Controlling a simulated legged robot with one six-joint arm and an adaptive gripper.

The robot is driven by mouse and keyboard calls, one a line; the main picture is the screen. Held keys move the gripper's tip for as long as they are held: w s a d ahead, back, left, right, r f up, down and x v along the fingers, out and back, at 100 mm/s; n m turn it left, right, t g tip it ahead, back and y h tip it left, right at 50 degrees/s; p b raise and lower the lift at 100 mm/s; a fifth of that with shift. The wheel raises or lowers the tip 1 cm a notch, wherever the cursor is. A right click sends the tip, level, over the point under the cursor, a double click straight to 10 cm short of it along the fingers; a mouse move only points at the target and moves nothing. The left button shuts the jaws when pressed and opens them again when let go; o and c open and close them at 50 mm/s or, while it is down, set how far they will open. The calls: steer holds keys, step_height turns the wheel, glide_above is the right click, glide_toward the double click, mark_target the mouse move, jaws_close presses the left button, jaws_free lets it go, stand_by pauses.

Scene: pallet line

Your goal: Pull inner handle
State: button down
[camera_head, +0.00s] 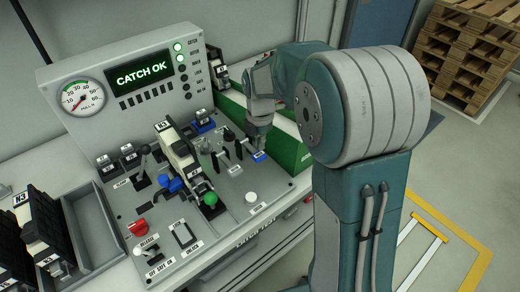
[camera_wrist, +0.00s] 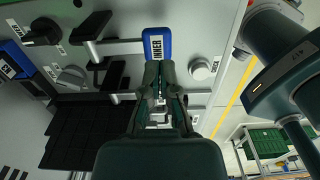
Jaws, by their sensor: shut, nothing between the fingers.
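A blue block marked INNER (camera_wrist: 157,45) sits at the top middle of the wrist view, at the end of a metal rod. In the head view the blue block (camera_head: 260,157) is at the right front of the grey control panel (camera_head: 225,185). My gripper (camera_wrist: 161,68) is shut and empty, with its fingertips at the block's lower edge in the wrist view. In the head view my gripper (camera_head: 257,143) points down just above and behind the block. I cannot tell whether the fingers touch it. The fingers hide part of the area beneath them.
Black levers (camera_wrist: 110,75) stand close to the left of my gripper. A white knob (camera_wrist: 200,68) is close on the right. A display (camera_head: 145,76) reads CATCH OK. A green knob (camera_head: 210,199) and a red button (camera_head: 139,227) are on the panel. Pallets (camera_head: 465,45) stand far right.

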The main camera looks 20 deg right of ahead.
mark_target(261, 157)
steer(key=shift+f, duration=1.45)
steer(key=f, duration=0.4)
steer(key=shift+s+d, duration=0.1)
steer(key=shift+s, duration=0.3)
steer(key=shift+f, duration=0.1)
